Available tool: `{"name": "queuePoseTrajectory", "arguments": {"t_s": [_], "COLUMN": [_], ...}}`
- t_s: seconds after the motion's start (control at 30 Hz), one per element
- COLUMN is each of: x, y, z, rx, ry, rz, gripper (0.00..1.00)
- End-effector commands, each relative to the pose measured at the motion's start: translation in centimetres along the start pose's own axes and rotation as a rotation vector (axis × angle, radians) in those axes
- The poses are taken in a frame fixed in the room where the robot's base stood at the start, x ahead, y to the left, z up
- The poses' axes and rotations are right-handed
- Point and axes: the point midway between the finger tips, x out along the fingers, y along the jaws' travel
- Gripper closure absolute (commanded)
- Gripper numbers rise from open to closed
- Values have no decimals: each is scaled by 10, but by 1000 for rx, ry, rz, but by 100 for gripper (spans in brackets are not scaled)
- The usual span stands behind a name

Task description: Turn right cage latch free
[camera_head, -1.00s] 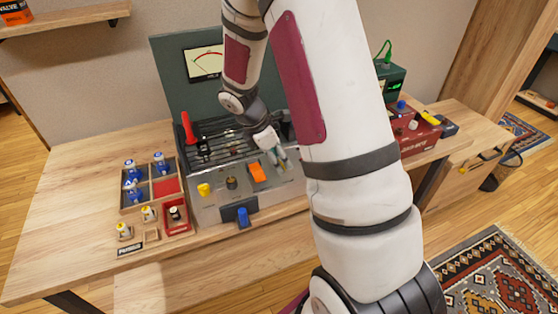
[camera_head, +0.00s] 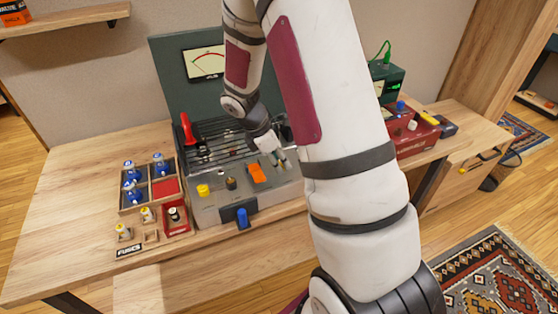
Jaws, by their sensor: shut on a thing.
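The amp chassis (camera_head: 215,208) sits on the wooden bench with a barred cage (camera_head: 228,140) on top. A red handle (camera_head: 188,130) stands at the cage's left side. My gripper (camera_head: 281,162) points down at the right part of the chassis's front top edge, right of the orange switch (camera_head: 257,173). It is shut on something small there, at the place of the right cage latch. The fingers and my arm hide the latch, so its angle cannot be told.
A yellow knob (camera_head: 203,190), a dark knob (camera_head: 231,183) and a blue knob (camera_head: 242,217) are left of my gripper. Blue-topped tubes (camera_head: 133,192) stand in a tray at the left. A red toolbox (camera_head: 413,136) is at the right.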

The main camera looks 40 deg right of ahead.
Motion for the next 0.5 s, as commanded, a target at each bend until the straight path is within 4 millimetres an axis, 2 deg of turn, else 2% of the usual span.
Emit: {"name": "queuePoseTrajectory", "arguments": {"t_s": [0.27, 0.5], "x": [0, 0], "y": [1, 3], "z": [0, 0], "rx": [132, 331], "ry": [0, 0], "rz": [-55, -137], "gripper": [100, 100]}}
